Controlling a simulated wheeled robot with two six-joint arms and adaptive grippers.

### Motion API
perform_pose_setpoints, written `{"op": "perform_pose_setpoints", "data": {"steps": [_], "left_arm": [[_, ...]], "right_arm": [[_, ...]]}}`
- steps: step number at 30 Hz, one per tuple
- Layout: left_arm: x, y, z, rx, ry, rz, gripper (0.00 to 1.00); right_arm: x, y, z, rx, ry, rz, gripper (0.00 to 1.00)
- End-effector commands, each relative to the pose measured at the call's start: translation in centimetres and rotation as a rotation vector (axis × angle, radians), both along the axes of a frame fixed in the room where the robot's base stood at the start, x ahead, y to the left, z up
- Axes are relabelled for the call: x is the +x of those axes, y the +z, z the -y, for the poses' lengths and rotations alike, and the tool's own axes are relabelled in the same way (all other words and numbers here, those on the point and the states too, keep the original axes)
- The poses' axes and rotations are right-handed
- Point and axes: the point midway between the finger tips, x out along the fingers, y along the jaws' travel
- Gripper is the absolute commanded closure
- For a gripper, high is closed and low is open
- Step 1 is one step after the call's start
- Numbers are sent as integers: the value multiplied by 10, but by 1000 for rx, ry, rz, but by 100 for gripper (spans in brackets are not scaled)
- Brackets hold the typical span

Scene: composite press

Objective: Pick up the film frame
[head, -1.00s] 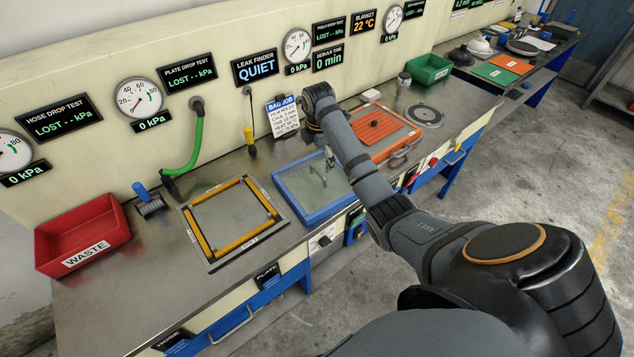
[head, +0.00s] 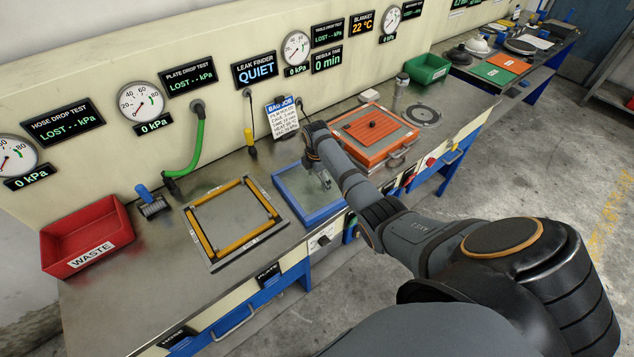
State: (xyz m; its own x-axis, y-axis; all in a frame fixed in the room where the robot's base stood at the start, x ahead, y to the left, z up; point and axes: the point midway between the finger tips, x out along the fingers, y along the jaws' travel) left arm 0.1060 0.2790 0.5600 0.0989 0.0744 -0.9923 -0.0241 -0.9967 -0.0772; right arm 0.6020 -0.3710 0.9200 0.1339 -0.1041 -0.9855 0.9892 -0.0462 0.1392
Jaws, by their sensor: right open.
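The film frame appears to be the blue rectangular frame (head: 294,219) with a greyish, see-through middle. It lies flat on the metal bench, right of the plate with yellow strips. My right gripper (head: 325,181) is over the frame's right part, close to its right side. It is open, with nothing seen between its fingers. My right wrist and forearm hide the frame's far right corner and part of its right side. I cannot tell whether the fingers touch the frame. My left gripper is not in view.
A plate with yellow strips (head: 207,251) lies left of the blue frame. An orange panel (head: 385,155) with a black knob lies to the right. A red waste bin (head: 85,238) stands far left. A clipboard (head: 283,117) stands behind. A green hose (head: 195,145) hangs from the wall.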

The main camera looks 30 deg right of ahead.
Motion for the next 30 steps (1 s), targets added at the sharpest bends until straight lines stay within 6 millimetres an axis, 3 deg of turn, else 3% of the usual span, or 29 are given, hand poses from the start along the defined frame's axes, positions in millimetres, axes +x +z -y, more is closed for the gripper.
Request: {"op": "perform_pose_setpoints", "data": {"steps": [2,15,25,30], "left_arm": [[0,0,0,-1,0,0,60],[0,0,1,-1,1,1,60],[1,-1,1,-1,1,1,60],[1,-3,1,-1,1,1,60]], "right_arm": [[0,0,0,0,0,0,0],[0,0,0,0,0,-1,60],[1,6,0,-1,0,1,61],[2,30,1,-2,0,6,61]]}}
